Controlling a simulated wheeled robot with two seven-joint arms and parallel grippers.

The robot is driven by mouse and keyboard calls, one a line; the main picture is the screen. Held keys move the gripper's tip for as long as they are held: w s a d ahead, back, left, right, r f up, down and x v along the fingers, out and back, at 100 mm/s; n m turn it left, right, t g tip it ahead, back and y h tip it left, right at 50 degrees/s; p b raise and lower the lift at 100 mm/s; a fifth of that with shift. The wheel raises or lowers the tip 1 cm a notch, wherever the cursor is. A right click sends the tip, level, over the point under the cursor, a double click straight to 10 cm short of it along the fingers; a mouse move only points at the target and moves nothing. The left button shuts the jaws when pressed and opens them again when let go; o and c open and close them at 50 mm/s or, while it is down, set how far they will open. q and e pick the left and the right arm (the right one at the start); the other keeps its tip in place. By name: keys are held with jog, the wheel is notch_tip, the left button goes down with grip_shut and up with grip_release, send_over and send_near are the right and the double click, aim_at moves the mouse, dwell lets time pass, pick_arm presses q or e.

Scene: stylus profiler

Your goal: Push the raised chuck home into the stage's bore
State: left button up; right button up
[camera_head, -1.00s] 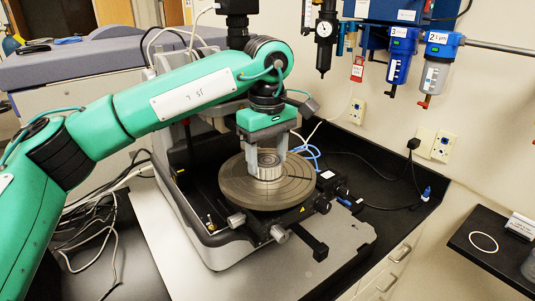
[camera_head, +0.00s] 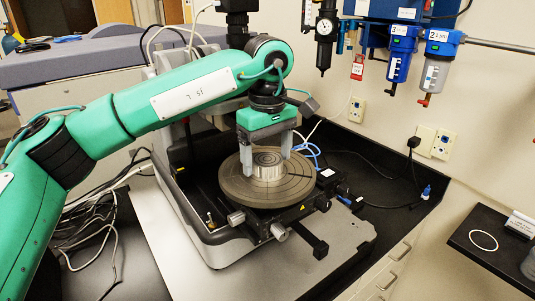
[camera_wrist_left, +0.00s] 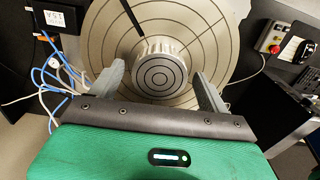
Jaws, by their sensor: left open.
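The chuck (camera_head: 268,163) is a small silver cylinder with concentric rings on its top. It stands up above the round grey-brown stage (camera_head: 232,186), at its middle. The bore itself is hidden under the chuck. My left gripper (camera_head: 267,168) points down over the stage, with its fingers open on either side of the chuck. In the left wrist view the chuck (camera_wrist_left: 160,70) lies ahead of the open fingers (camera_wrist_left: 157,85), with a gap to each finger. My right gripper is not in view.
Stage knobs (camera_head: 279,232) and a black bracket stick out at the front. A black box (camera_head: 330,180) with blue cables sits right of the stage. Blue filters (camera_head: 397,55) hang on the wall. A white ring (camera_head: 483,241) lies on the right-hand shelf.

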aim_at(267, 159)
pick_arm(q)
jog(key=shift+r, duration=0.15)
jog(key=shift+r+p, duration=2.1)
jog(key=shift+r, duration=1.3)
